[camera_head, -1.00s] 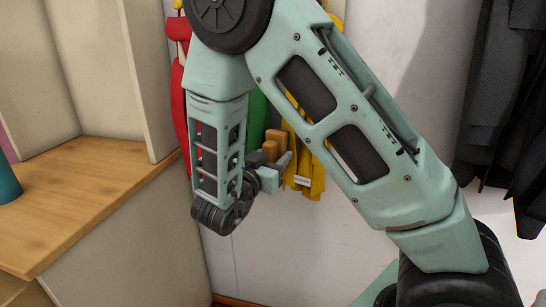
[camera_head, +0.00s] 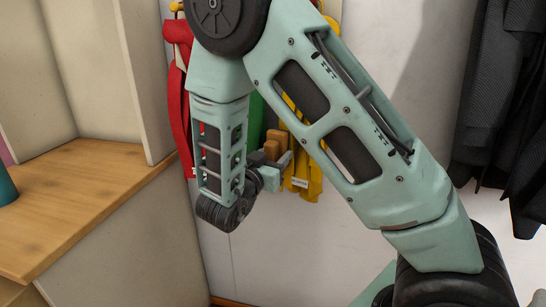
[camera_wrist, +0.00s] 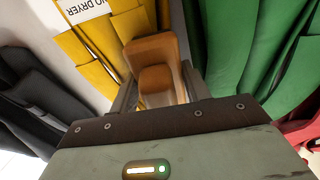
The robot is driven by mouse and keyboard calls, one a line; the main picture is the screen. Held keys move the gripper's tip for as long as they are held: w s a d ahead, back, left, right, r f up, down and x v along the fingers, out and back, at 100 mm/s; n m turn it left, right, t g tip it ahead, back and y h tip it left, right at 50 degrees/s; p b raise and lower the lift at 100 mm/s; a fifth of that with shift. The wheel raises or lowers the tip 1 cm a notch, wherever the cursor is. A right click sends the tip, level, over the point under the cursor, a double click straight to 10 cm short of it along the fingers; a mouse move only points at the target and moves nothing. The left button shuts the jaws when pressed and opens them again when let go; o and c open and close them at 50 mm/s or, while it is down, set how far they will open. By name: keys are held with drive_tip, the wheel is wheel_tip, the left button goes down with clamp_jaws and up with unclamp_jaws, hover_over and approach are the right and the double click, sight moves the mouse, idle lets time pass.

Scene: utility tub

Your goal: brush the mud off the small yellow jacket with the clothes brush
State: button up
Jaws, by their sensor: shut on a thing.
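The small yellow jacket (camera_head: 309,178) hangs against the wall in the head view, largely hidden behind my arm. In the wrist view its yellow folds (camera_wrist: 95,50) fill the upper left, beside the brush. My gripper (camera_head: 275,172) is shut on the clothes brush (camera_head: 274,146), a brown wooden block. In the wrist view the brush (camera_wrist: 156,60) stands between my two fingers (camera_wrist: 157,92), in front of the hanging clothes. I cannot tell whether the brush touches the jacket. No mud shows on the visible parts of the jacket.
A red garment (camera_head: 178,90) and a green one (camera_head: 255,120) hang left of the jacket. Dark clothes (camera_head: 510,110) hang at the right. A white "NO DRYER" label (camera_wrist: 84,8) shows by the yellow cloth. A wooden counter (camera_head: 80,195) stands at the left.

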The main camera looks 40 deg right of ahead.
drive_tip(key=shift+w+d, duration=0.1)
drive_tip(key=shift+d, duration=0.2)
